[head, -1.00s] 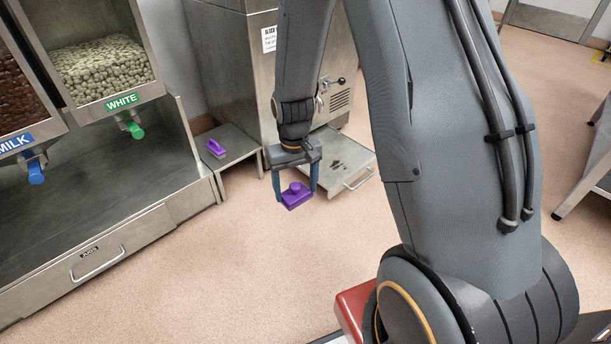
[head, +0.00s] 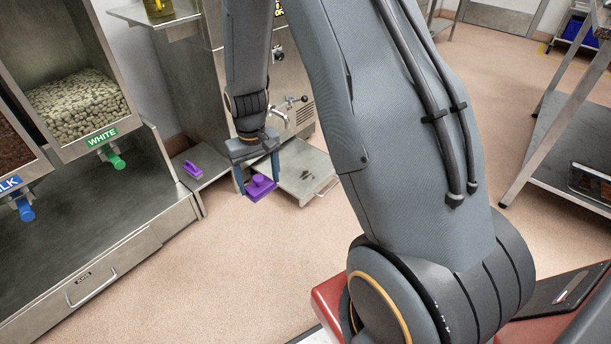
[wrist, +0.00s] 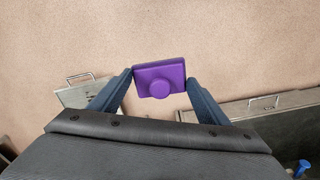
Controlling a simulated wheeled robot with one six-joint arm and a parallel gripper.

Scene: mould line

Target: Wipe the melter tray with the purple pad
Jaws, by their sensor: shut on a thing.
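My gripper (head: 258,184) is shut on the purple pad (head: 261,189), a block with a raised knob, held in the air over the floor. The pad also shows between the fingers in the wrist view (wrist: 159,79). The melter tray (head: 296,170) is a flat steel tray with a front handle, low at the foot of the steel melter (head: 290,70). Some dark marks show on it. In the head view the pad is just left of the tray, apart from it. In the wrist view the tray (wrist: 76,96) lies at the left, partly behind a finger.
A second purple tool (head: 192,169) lies on a small steel stand (head: 208,168) left of the tray. A steel dispenser bench with a drawer (head: 100,275) and a green tap (head: 117,161) fills the left. A steel table stands right. The floor (head: 220,280) between is clear.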

